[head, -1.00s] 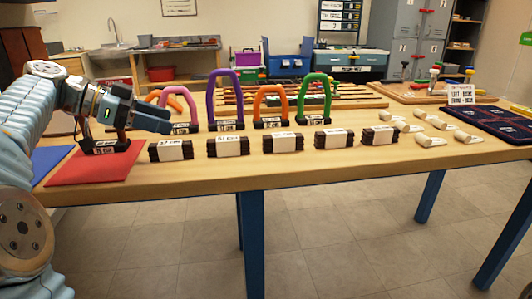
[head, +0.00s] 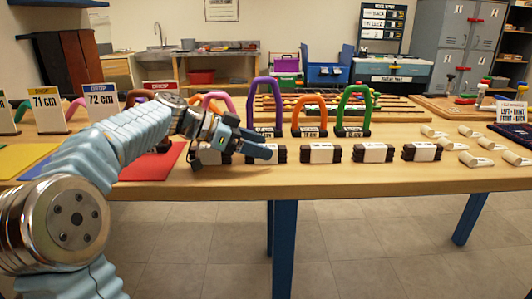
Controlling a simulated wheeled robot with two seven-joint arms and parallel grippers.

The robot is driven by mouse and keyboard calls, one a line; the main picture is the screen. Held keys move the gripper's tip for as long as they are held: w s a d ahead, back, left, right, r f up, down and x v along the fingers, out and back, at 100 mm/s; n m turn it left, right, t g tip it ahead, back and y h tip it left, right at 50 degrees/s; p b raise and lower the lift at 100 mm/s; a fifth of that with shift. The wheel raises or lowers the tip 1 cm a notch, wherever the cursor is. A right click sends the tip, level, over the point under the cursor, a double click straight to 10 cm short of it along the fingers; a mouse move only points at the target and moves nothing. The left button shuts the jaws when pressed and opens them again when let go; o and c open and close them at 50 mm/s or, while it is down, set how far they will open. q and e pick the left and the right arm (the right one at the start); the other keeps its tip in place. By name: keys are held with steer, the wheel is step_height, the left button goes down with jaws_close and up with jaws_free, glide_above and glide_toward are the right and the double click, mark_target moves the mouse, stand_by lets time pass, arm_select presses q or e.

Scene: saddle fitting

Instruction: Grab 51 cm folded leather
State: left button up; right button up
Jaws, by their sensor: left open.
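Several dark brown folded leather bundles with white labels lie in a row along the table's front. The leftmost bundle (head: 212,157) is partly covered by my left gripper (head: 264,143). The second bundle (head: 279,154) is also partly covered by its fingertips. My left gripper is open, points right, and has nothing visible between its fingers. I cannot tell whether it touches the bundles. A third bundle (head: 320,153), a fourth (head: 374,153) and a fifth (head: 422,152) lie clear to the right. Their labels are too small to read now. My right gripper is out of view.
Purple (head: 266,105), orange (head: 309,116) and green (head: 354,110) arches stand behind the bundles. A red mat (head: 152,167) lies left, partly behind my arm, near cards marked 71 cm (head: 48,108) and 72 cm (head: 101,102). Cream rolls (head: 467,144) lie at the right.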

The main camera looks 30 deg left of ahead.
arm_select(q)
steer(key=c, duration=1.2)
jaws_close()
steer(key=shift+r, duration=0.15)
